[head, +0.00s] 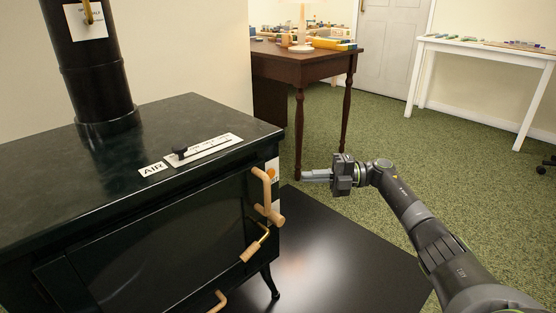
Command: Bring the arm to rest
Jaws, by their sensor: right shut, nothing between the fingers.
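My right arm comes in from the lower right. My right gripper (317,175) is shut and empty, with its fingers pointing left. It hangs above the front edge region of the black floor plate, to the right of the dark stove (150,225) and apart from it. A wooden door handle (266,192) on the stove is left of the fingertips, with a gap between. My left gripper is not in this view.
The stove top carries an AIR label (153,169) and a black slider knob (180,152). A black floor plate (340,255) lies below. Behind stand a dark wooden table (300,68) and a white table (480,50). Green carpet (385,120) is open between them.

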